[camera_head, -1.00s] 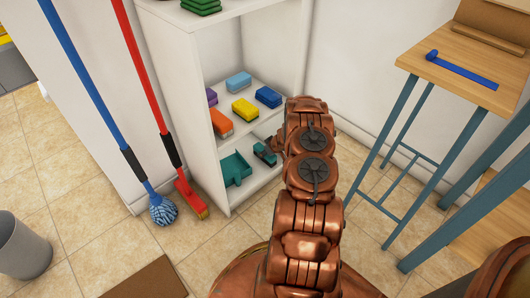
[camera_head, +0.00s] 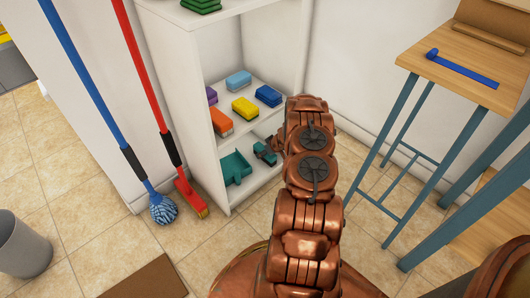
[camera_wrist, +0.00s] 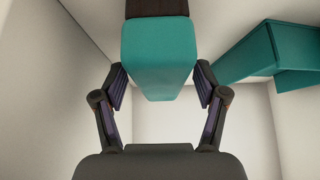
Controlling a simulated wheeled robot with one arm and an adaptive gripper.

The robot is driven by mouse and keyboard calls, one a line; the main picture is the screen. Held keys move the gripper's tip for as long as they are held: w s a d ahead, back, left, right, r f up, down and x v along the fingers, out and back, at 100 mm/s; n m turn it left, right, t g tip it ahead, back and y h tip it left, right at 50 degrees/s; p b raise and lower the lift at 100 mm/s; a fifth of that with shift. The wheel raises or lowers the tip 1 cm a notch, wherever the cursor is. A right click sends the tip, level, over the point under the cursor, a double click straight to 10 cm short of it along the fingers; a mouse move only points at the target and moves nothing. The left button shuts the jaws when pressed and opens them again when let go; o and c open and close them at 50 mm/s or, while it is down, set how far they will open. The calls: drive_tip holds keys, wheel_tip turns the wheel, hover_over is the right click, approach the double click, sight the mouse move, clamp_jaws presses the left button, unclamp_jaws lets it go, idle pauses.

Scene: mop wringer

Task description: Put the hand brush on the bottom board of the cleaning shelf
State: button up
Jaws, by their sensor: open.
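The hand brush (camera_head: 264,153), teal with a dark part, appears to lie on the bottom board (camera_head: 258,189) of the white cleaning shelf, right of a teal dustpan (camera_head: 236,167). My gripper (camera_head: 277,144) reaches into the shelf at the brush and is partly hidden by my arm. In the wrist view, my open gripper (camera_wrist: 160,82) has one finger on each side of the teal brush (camera_wrist: 160,55), with small gaps visible beside it. The brush's dark part shows at the top edge of that view. The dustpan also shows at the upper right of the wrist view (camera_wrist: 265,50).
Several sponges, such as a yellow one (camera_head: 245,108), lie on the board above. A blue mop (camera_head: 163,208) and a red broom (camera_head: 190,195) lean left of the shelf. A wooden table (camera_head: 470,75) stands right. A grey bin (camera_head: 22,245) stands at left.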

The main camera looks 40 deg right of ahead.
drive_tip(key=v, duration=1.1)
drive_tip(key=shift+s+r, duration=0.15)
drive_tip(key=shift+r, duration=0.15)
